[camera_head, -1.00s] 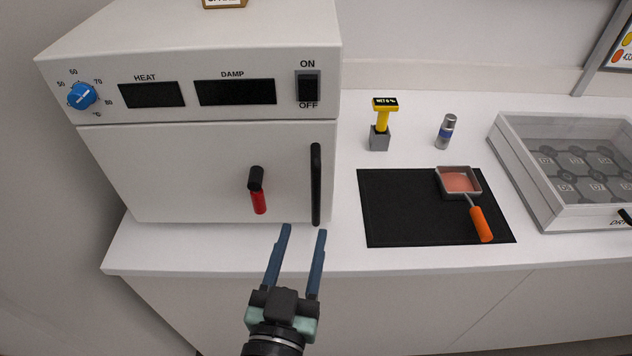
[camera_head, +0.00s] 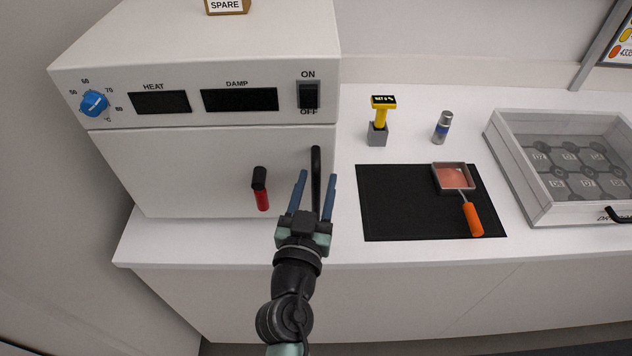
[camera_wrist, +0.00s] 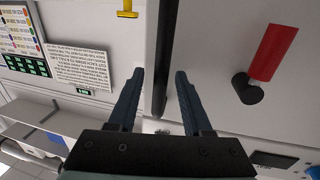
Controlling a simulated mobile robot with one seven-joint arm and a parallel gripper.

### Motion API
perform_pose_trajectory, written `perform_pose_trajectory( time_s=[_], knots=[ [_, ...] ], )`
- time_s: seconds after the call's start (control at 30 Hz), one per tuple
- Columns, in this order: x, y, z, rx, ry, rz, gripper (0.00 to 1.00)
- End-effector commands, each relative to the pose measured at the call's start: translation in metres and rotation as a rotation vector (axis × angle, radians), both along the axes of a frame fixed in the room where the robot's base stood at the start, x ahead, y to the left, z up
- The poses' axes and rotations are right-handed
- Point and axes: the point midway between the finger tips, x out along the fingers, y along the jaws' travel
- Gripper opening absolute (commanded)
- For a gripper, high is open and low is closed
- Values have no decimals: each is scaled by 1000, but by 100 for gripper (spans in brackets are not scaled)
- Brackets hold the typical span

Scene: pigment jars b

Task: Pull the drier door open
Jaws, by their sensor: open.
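The drier (camera_head: 200,60) is a white box on the counter at the left, and its front door (camera_head: 190,170) is closed. The door has a black vertical bar handle (camera_head: 316,165) near its right edge and a red-and-black latch lever (camera_head: 261,188) left of it. My gripper (camera_head: 317,178) is open in front of the handle, one blue finger on each side of it in the head view. In the wrist view the handle (camera_wrist: 160,75) runs down between the two open fingers (camera_wrist: 157,85). I cannot tell whether either finger touches it.
A black mat (camera_head: 400,205) with an orange-handled square pan (camera_head: 455,178) lies right of the drier. Behind it stand a yellow-topped meter (camera_head: 381,118) and a small cylinder (camera_head: 442,128). A clear-lidded case (camera_head: 570,165) sits at the right.

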Motion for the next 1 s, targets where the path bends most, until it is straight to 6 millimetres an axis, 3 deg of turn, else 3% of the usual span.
perform_pose_trajectory(
  time_s=[0.07, 0.33, 1.0],
  knots=[
    [0, 0, 0, 0, 0, 0, 50],
    [0, 0, 0, 0, 0, 0, 1],
    [0, 0, 0, 0, 0, 0, 0]
  ],
)
